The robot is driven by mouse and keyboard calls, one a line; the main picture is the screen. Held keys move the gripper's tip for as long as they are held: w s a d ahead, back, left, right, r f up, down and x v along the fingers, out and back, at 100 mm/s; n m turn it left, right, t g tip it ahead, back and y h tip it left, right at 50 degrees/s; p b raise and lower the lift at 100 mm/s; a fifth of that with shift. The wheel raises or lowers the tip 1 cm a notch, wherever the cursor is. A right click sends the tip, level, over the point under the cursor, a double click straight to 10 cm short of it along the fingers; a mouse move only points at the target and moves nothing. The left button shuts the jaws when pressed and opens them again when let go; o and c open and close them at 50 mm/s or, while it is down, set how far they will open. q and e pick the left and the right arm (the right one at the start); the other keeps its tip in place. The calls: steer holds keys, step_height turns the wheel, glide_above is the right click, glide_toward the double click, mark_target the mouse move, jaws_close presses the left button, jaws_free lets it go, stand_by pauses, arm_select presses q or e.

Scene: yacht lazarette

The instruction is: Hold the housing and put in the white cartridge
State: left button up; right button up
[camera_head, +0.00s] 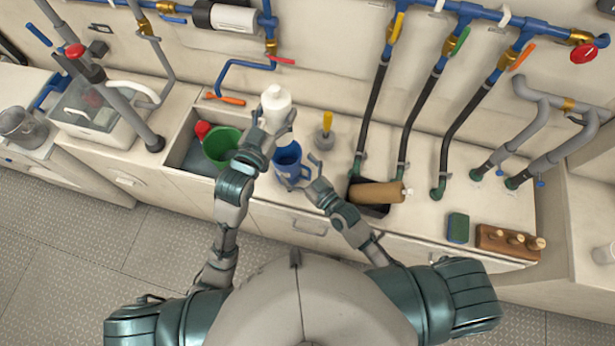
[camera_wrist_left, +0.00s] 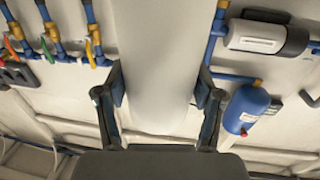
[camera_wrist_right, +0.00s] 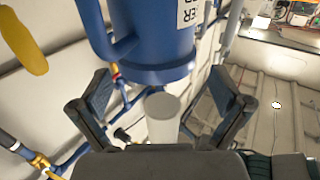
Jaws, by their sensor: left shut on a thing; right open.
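The white cartridge (camera_head: 276,100) is upright in my left gripper (camera_head: 268,124), above the counter and just up-left of the housing. In the left wrist view the cartridge (camera_wrist_left: 155,60) fills the space between the fingers. The blue housing (camera_head: 289,167) has a handle and stands on the counter, its mouth partly visible. My right gripper (camera_head: 301,174) is open beside the housing. In the right wrist view the housing (camera_wrist_right: 155,35) shows its handle, label and wide band, beyond the spread fingers. A pale cylinder (camera_wrist_right: 163,115) shows below that band; I cannot tell for sure whether it is the cartridge.
A green bucket (camera_head: 221,146) and a red-capped item are in the sink at left. A yellow-handled tool (camera_head: 326,130) stands close right of the housing. A tan cylinder (camera_head: 376,194) lies over a black tray. Black hoses rise behind. Sponge (camera_head: 458,228) and wooden block sit at right.

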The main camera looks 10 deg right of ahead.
steer(key=x, duration=0.5)
steer(key=shift+w+d, duration=0.2)
steer(key=shift+d, duration=0.2)
steer(key=shift+a, duration=0.5)
steer(key=c, duration=1)
steer(key=shift+c, duration=0.6)
steer(key=shift+d, duration=0.25)
